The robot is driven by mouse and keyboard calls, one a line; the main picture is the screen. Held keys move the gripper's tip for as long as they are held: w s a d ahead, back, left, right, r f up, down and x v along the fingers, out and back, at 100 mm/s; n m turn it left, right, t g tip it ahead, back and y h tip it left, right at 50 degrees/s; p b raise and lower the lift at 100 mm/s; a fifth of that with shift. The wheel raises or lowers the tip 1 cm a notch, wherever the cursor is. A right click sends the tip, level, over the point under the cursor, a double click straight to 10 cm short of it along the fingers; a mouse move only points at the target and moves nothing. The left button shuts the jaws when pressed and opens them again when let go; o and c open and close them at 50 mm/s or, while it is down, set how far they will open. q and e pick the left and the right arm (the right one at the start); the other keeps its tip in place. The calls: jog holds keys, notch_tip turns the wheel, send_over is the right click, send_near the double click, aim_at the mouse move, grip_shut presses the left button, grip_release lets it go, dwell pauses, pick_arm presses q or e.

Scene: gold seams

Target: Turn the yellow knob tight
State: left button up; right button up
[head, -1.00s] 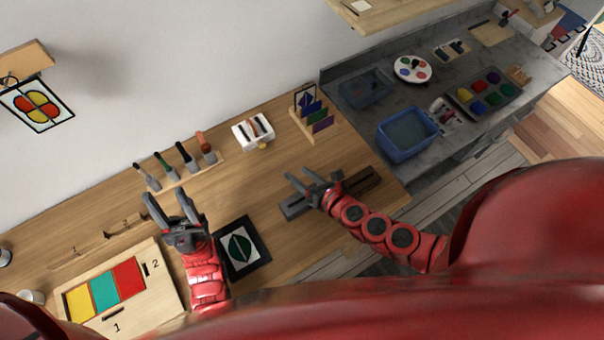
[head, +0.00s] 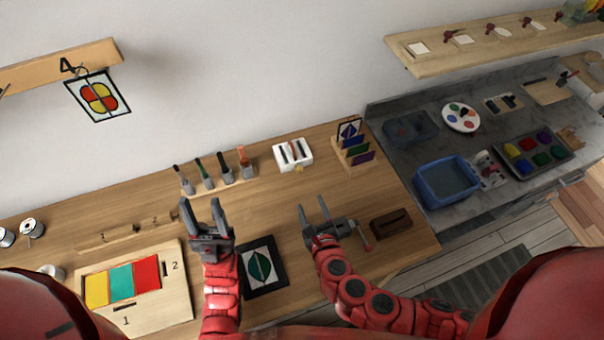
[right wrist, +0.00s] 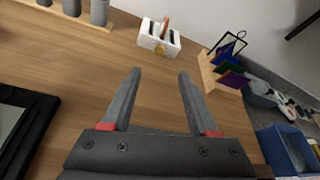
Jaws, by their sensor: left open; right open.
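The yellow knob (head: 299,169) is a small spot on the front of a white slotted box (head: 281,155) at the back of the wooden table. In the right wrist view the knob (right wrist: 157,49) shows low on the white box (right wrist: 150,37), beyond my fingertips. My right gripper (head: 313,204) is open and empty, in front of the box and apart from it. Its two fingers (right wrist: 159,72) are spread in the right wrist view. My left gripper (head: 201,203) is open and empty, further left above the table, near the framed leaf panel. How tight the knob is cannot be seen.
A rack of tools (head: 216,183) stands left of the box, and a rack of coloured panes (head: 359,160) stands right. A dark framed leaf panel (head: 282,285) and a board with coloured panes (head: 184,300) lie in front. A blue tub (head: 421,192) stands right.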

aim_at(299, 170)
jog(key=shift+s+a+f, duration=0.1)
jog(key=shift+s+f, duration=0.1)
jog(key=shift+w+f, duration=0.1)
jog(key=shift+w, duration=0.1)
jog(key=b+x, duration=0.2)
jog(key=x, duration=1.5)
jog(key=shift+f, duration=0.15)
jog(key=shift+s, duration=0.1)
grip_shut()
